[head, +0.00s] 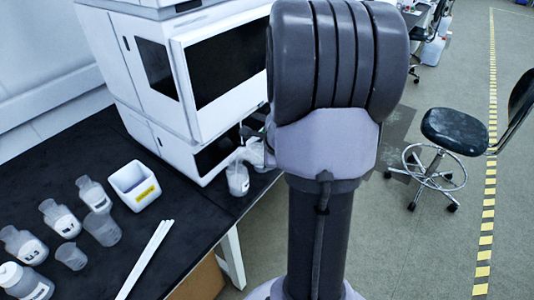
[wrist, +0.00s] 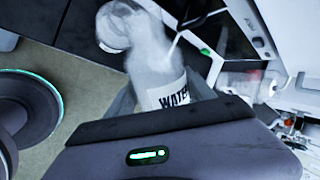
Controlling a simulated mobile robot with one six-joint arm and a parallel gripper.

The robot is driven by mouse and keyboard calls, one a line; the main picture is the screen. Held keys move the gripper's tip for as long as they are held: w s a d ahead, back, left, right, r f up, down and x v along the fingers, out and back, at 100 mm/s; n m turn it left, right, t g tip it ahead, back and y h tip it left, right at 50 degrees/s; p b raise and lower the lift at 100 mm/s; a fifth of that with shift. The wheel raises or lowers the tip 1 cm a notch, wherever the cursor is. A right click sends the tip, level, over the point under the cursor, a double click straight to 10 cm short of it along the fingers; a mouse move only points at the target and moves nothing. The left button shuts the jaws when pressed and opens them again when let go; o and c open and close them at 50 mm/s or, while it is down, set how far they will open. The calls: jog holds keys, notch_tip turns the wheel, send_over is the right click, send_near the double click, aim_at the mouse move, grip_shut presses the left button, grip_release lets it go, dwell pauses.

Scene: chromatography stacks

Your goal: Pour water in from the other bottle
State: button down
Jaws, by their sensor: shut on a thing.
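My gripper (wrist: 162,94) is shut on a clear bottle (wrist: 150,52) with a white label reading "WATER" in the wrist view. In the head view this bottle (head: 250,152) appears tilted, its neck toward the lower left, and my arm hides most of the gripper. Just below it, another clear bottle (head: 237,180) with a white label stands upright near the bench's right edge, by the instrument. The two look very close; I cannot tell whether they touch or whether water is flowing. In the wrist view a round clear rim (wrist: 118,28) shows beyond the held bottle.
A large white instrument (head: 190,110) stands on the black bench (head: 185,240) behind the bottles. To the left are a white bin (head: 133,186) with a yellow label, several bottles and beakers, and two white strips (head: 145,260). A stool (head: 455,130) stands on the floor at right.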

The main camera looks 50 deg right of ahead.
dwell(0.3)
jog(key=shift+f+y+b, duration=0.3)
jog(key=shift+f+b, duration=0.15)
jog(key=shift+b, duration=0.35)
jog(key=shift+f+m+t+b, duration=0.3)
jog(key=shift+t+b, duration=0.1)
jog(key=shift+b, duration=0.15)
jog(key=shift+f+y, duration=0.1)
jog(key=shift+y, duration=0.4)
notch_tip(320, 180, up, 2)
jog(key=m+t+y, duration=0.1)
jog(key=t+y, duration=0.1)
jog(key=t, duration=0.1)
jog(key=shift+w, duration=0.1)
jog(key=shift+a, duration=0.1)
jog(key=shift+a, duration=0.1)
